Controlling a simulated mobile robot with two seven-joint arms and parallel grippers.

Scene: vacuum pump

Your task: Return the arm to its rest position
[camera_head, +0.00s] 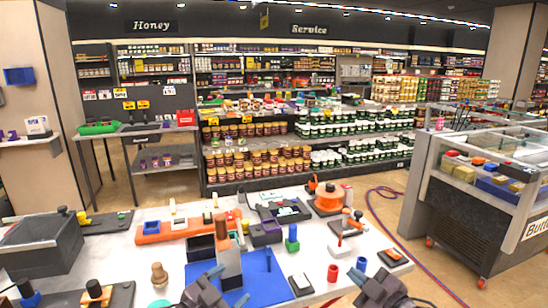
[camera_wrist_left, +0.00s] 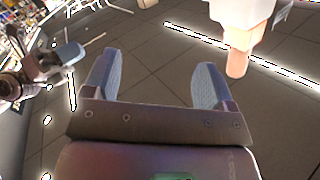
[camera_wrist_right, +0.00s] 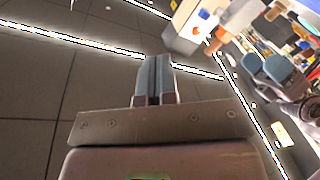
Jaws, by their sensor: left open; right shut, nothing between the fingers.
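My right gripper (camera_head: 361,266) is further right, by the table's front edge. In the right wrist view its fingers (camera_wrist_right: 154,68) are pressed together and hold nothing. An orange device with a dark top (camera_head: 328,203), perhaps the pump, stands at the table's back right.
A dark bin (camera_head: 42,245) stands on the table's left. A freezer (camera_head: 465,205) stands to the right, with open floor and a red hose (camera_head: 400,240) between.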

